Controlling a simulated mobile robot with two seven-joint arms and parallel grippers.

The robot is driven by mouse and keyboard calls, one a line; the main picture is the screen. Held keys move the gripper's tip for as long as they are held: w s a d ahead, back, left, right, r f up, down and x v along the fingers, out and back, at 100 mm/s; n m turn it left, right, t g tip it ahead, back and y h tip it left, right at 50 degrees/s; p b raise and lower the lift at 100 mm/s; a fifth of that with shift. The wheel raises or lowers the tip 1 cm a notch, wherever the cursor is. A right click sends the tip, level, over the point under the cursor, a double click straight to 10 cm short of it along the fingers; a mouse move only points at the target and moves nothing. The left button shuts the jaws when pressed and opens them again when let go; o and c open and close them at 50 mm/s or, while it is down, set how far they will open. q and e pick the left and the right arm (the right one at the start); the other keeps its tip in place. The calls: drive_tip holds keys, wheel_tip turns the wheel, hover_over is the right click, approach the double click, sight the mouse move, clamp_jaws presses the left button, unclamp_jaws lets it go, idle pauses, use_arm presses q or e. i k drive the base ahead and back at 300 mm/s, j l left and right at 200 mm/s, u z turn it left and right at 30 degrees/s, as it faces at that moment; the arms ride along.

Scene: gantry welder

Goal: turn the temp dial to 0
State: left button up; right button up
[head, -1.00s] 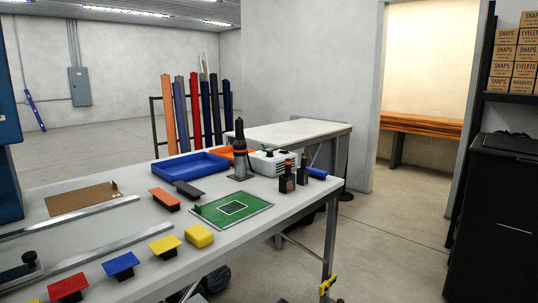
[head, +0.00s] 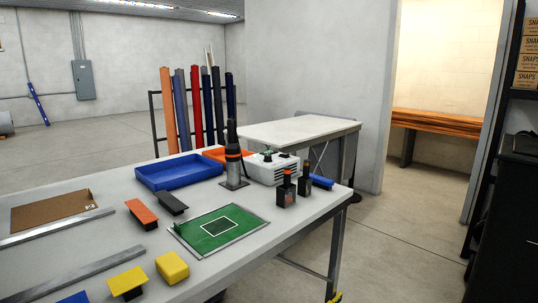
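A white box-shaped unit (head: 270,168) stands toward the far right end of the long table, behind a black upright tool with an orange band (head: 233,158). Small dark knobs and a green piece show on its top. They are too small for me to tell which is the temp dial or where it points. Neither of my grippers is in view.
The grey table (head: 215,274) holds a blue tray (head: 180,173), a green mat (head: 192,236), two dark bottles (head: 287,190), a blue roll (head: 321,181) and coloured blocks. A white-topped table (head: 300,129) stands behind. Floor is open to the right (head: 400,240).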

sight(268, 157)
drive_tip(key=i+l, duration=0.2)
drive_tip(key=l, duration=0.25)
drive_tip(key=i+l, duration=0.2)
drive_tip(key=l, duration=0.25)
drive_tip(key=i+l+z, duration=0.1)
drive_tip(key=i+l, duration=0.15)
drive_tip(key=l, duration=0.15)
drive_tip(key=i+l, duration=0.2)
drive_tip(key=l, duration=0.25)
drive_tip(key=i+l, duration=0.2)
drive_tip(key=l, duration=0.2)
drive_tip(key=l+z, duration=0.05)
